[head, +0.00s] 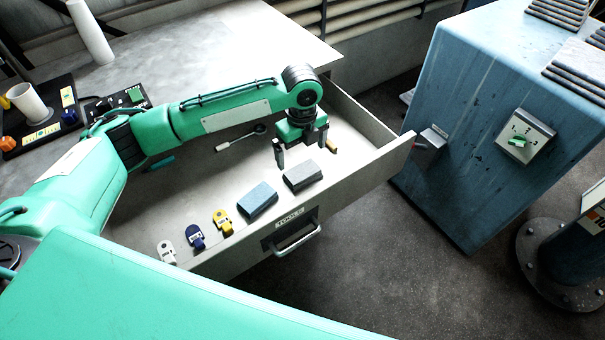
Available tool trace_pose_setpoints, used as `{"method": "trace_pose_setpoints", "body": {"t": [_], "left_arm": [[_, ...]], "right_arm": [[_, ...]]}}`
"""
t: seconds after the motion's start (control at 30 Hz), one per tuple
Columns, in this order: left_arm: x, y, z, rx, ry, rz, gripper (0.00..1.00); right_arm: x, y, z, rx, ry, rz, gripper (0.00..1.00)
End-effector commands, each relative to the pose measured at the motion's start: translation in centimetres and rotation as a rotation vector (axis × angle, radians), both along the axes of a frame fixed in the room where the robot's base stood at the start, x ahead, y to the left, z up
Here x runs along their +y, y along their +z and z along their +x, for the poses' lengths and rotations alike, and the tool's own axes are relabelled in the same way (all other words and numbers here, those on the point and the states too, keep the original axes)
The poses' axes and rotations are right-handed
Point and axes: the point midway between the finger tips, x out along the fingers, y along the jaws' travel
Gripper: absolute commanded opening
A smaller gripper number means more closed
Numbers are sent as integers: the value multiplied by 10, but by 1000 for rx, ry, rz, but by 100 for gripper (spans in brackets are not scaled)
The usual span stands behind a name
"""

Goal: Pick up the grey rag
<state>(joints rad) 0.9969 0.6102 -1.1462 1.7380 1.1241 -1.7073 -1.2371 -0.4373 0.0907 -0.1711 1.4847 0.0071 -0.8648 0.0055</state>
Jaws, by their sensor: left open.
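The grey rag (303,175) is a dark grey folded block lying in the open drawer (375,172), near its front wall. A blue rag (258,201) lies just left of it. My left gripper (301,152) points down into the drawer with its two fingers apart and nothing between them. In the picture it is just above and behind the grey rag; I cannot tell its exact height. My right gripper does not show.
White, blue and yellow clips (222,222) lie left of the rags. A ratchet-like tool (240,138) and a small brass piece (331,146) lie farther back. The drawer handle (297,240) faces the floor. A blue cabinet (470,150) stands at the right.

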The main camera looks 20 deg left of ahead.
Motion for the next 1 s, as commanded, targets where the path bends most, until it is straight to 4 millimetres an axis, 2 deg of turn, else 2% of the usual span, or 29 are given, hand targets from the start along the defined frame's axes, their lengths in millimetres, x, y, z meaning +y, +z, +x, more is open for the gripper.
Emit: {"method": "trace_pose_setpoints", "body": {"t": [0.1, 0.37, 0.63, 0.9, 1.0], "left_arm": [[0, -17, 0, 0, 1, 0, 100], [0, -33, 0, 1, 1, 0, 100], [-2, -71, 1, 2, 0, 0, 100], [-1, -77, 2, -1, 0, 0, 100], [-1, -77, 2, -1, 0, 1, 80]], "right_arm": [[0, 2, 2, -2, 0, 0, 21], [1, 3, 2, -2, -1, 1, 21], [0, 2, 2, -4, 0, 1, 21], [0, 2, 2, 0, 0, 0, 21], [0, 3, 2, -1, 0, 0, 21]]}}
